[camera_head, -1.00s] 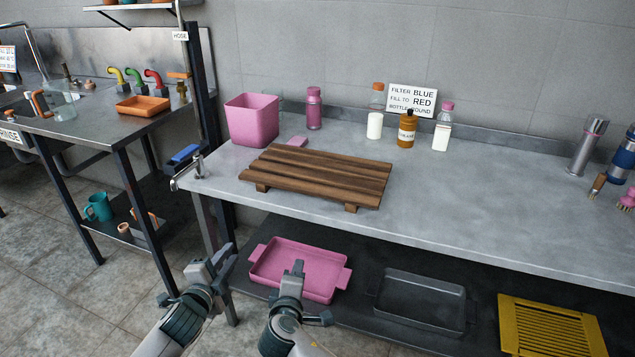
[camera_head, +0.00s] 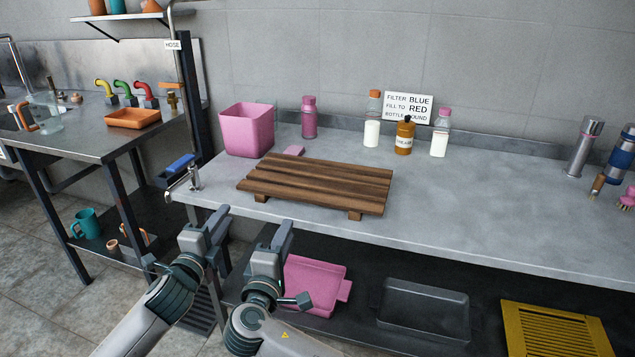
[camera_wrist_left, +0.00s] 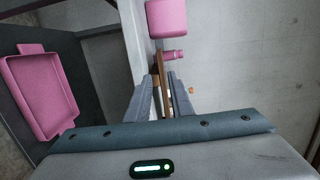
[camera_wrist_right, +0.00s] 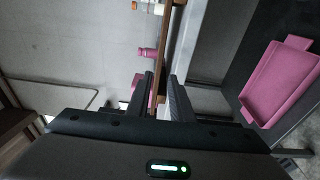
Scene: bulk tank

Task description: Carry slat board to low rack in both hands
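The brown wooden slat board (camera_head: 315,184) rests on short feet on the steel table, near its front edge. It also shows edge-on in the left wrist view (camera_wrist_left: 158,72) and the right wrist view (camera_wrist_right: 176,35). My left gripper (camera_head: 217,226) is open and empty, in front of the table's left end, apart from the board. My right gripper (camera_head: 281,237) is open and empty in front of the table edge, below and short of the board. The dark low shelf (camera_head: 360,318) under the table holds trays; I cannot tell whether it is the low rack.
A pink bin (camera_head: 247,130) stands behind the board, with bottles (camera_head: 404,136) further right. A blue-handled tap (camera_head: 182,165) is at the table's left end. A pink tray (camera_head: 315,283), dark tray (camera_head: 424,310) and yellow grate (camera_head: 553,330) occupy the low shelf. The table's right-middle is clear.

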